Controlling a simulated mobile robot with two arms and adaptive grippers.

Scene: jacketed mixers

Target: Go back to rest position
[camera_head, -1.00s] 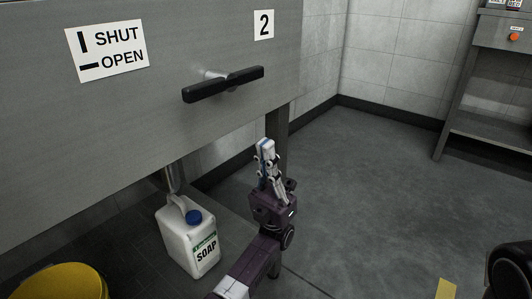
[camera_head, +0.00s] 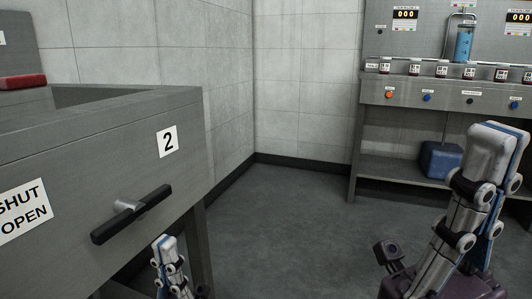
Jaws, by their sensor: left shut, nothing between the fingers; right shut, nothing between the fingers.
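My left gripper (camera_head: 166,246) shows at the bottom edge, left of centre, its fingers closed and pointing up. It is below and right of the black valve handle (camera_head: 132,214) on the front of a grey metal unit, apart from it in the picture. My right gripper (camera_head: 497,140) is large at the right, its fingers closed and pointing up with nothing between them. Most of both arms is out of view.
The grey unit (camera_head: 100,137) with a "2" label (camera_head: 168,140) fills the left. A steel bench (camera_head: 440,95) with buttons stands at the back right, a blue container (camera_head: 440,160) on its lower shelf. The floor (camera_head: 285,215) between is clear.

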